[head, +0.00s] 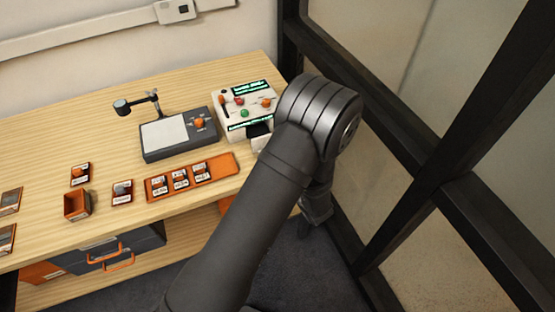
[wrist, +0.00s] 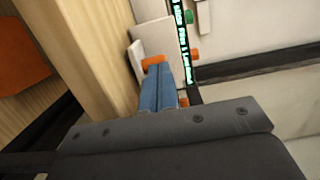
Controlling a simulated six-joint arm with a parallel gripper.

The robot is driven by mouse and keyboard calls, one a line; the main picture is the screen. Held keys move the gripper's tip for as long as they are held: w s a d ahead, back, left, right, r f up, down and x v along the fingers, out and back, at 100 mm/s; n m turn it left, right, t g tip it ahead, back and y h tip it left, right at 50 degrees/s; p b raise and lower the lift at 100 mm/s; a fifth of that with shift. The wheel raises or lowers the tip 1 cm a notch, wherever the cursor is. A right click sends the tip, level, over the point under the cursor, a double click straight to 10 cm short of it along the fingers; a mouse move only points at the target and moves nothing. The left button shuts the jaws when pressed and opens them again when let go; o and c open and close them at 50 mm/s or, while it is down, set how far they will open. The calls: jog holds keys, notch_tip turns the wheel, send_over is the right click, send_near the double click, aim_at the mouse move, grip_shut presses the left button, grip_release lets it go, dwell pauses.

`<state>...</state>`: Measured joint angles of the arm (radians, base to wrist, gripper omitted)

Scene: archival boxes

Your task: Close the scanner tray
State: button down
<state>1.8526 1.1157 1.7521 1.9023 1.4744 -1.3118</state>
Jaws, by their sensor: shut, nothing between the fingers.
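The white console (head: 243,108) with green text displays and coloured buttons stands at the right end of the desk. In the head view a small white piece (head: 260,141) shows at its front below a dark slot, partly hidden by my arm; it seems to be the scanner tray. In the wrist view the pale tray (wrist: 136,62) sticks out beside the console, with an orange handle (wrist: 153,63). My gripper (wrist: 160,76) is shut and empty, its blue-grey fingertips right at the handle. I cannot tell whether they touch. My arm hides the fingertips in the head view.
A grey document stand (head: 181,135) with a lamp is left of the console. An orange rack (head: 215,170) holds several small boxes at the front. An orange bin (head: 77,205) stands farther left. A dark-framed glass partition (head: 400,110) is close on the right.

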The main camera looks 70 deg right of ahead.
jog(key=v, duration=1.4)
jog(key=s+d+r+n+y, duration=0.2)
jog(key=d+r+n+y, duration=0.2)
jog(key=d+y, duration=0.15)
jog(key=shift+g+y, duration=0.35)
jog(key=shift+g, duration=0.15)
jog(key=x, duration=1.2)
jog(key=shift+w+a+r, duration=0.15)
jog(key=shift+r, duration=0.2)
jog(key=shift+w+d, duration=0.2)
jog(key=shift+w, duration=0.5)
jog(key=shift+d, duration=0.1)
jog(key=w+d, duration=0.4)
jog(key=shift+w+d, duration=0.35)
